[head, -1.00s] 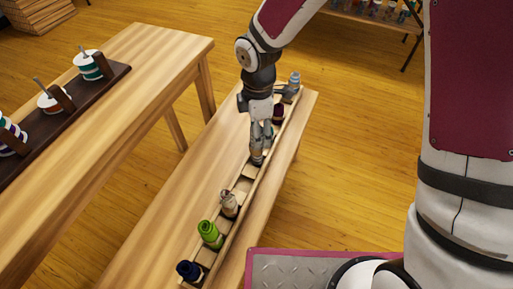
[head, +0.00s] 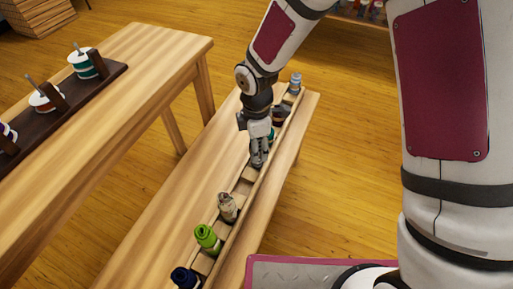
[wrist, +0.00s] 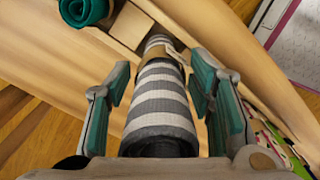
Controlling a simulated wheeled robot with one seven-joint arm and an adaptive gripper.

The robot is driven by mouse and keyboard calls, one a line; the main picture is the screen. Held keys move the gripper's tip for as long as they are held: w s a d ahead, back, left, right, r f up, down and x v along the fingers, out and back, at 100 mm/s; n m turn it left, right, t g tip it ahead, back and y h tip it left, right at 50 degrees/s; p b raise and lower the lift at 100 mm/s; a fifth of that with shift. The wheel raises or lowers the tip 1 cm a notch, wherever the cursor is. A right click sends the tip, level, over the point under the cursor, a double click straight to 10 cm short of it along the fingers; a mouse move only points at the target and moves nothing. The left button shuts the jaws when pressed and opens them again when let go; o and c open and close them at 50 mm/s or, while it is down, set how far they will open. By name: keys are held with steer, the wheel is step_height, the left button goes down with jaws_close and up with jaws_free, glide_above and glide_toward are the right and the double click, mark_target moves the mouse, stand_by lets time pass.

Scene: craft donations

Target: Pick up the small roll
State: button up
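A grey-and-white striped roll (wrist: 160,100) with a tan band (wrist: 168,62) stands lengthwise between my fingers in the wrist view. Its far end goes down to the wooden rack (wrist: 128,27). My gripper (wrist: 157,68) is open around the roll, with narrow gaps seen on both sides. In the head view my gripper (head: 258,160) is low over the middle of the rack, and its fingers hide the striped roll.
A teal roll (wrist: 85,8) is close by in the rack. A second table (head: 125,105) is at left.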

steer(key=c, duration=0.8)
steer(key=shift+o, duration=0.2)
steer(key=shift+r, duration=0.1)
